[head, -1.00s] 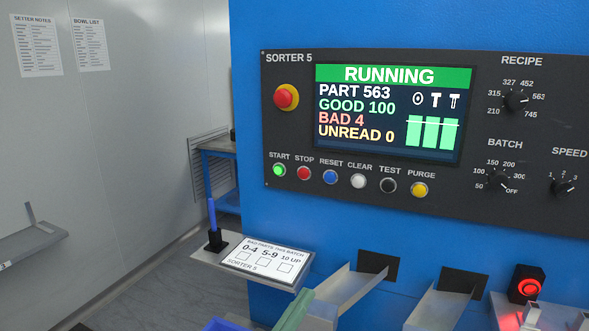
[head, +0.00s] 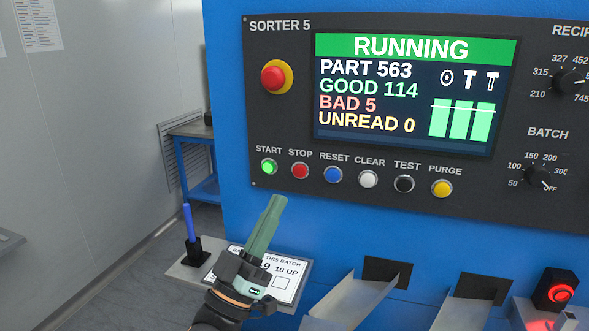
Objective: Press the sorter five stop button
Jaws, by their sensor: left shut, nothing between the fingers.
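The Sorter 5 panel (head: 400,190) fills the upper right of the head view. Its stop button (head: 300,170) is a small red round button below the word STOP, between the lit green start button (head: 269,166) and the blue reset button (head: 333,174). My left gripper (head: 274,203) points up from below, its green fingers shut and empty. In the picture its tips lie a little below and left of the stop button, apart from it. My right gripper is not in view.
A large red emergency button (head: 274,78) sits above. The screen (head: 410,95) reads RUNNING, GOOD 114, BAD 5. Below are a shelf with a bad-parts card (head: 290,290), a blue pen (head: 188,222), metal chutes (head: 355,298) and a red-lit box (head: 556,290).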

